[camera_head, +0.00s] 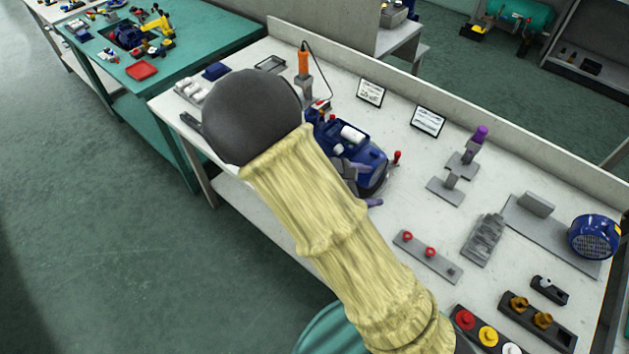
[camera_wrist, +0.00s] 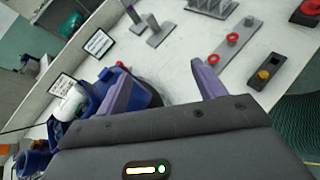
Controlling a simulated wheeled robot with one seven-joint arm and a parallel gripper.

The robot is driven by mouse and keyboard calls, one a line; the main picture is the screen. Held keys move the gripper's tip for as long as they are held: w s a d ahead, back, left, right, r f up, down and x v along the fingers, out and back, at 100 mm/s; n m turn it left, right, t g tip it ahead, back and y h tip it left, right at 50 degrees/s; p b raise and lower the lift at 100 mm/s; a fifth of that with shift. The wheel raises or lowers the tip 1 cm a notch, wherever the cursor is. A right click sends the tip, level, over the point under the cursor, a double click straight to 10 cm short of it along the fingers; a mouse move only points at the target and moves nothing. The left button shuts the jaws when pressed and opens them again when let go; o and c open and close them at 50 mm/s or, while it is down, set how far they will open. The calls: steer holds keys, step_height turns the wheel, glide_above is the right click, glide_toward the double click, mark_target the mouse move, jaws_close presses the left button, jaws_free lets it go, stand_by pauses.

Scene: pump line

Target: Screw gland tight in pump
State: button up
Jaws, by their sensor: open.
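The pump (camera_head: 358,150) is a dark blue body with a white cylinder on top, on the white bench beyond my arm. It shows at the left of the wrist view (camera_wrist: 85,105), partly behind my gripper's housing. In the head view, the gripper is mostly hidden by my arm, close by the pump's near right side. No part is clearly the gland; two brass fittings (camera_head: 530,309) sit in a dark block at the lower right.
A grey bar with red rings (camera_head: 428,255), a purple-topped stand (camera_head: 470,150) and a ribbed grey block (camera_head: 484,240) stand right of the pump. A blue motor (camera_head: 595,237) is at far right. Coloured buttons (camera_head: 488,335) line the front. An orange-handled tool (camera_head: 303,63) stands behind.

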mark_target(336, 152)
steer(key=w+a+f+n+t+b, duration=0.1)
steer(key=w+a+n+t, duration=0.1)
steer(key=a+n+t, duration=0.2)
steer(key=w+a+f+n+t+b, duration=0.1)
steer(key=w+a+n+t+b, duration=0.1)
steer(key=a, duration=0.6)
steer(key=w+n+t, duration=0.1)
steer(key=n+t, duration=0.1)
steer(key=t, duration=0.1)
steer(key=shift+a+n+y, duration=0.3)
steer(key=shift+n+y, duration=0.1)
steer(key=shift+w+d, duration=0.1)
steer(key=shift+w, duration=0.05)
steer(key=shift+b+x, duration=0.85)
steer(key=shift+x, duration=1.05)
steer(key=shift+w+d, duration=0.3)
steer(key=shift+w, duration=0.15)
steer(key=shift+r+p, duration=0.1)
steer(key=shift+p, duration=0.45)
steer(key=shift+x, duration=1)
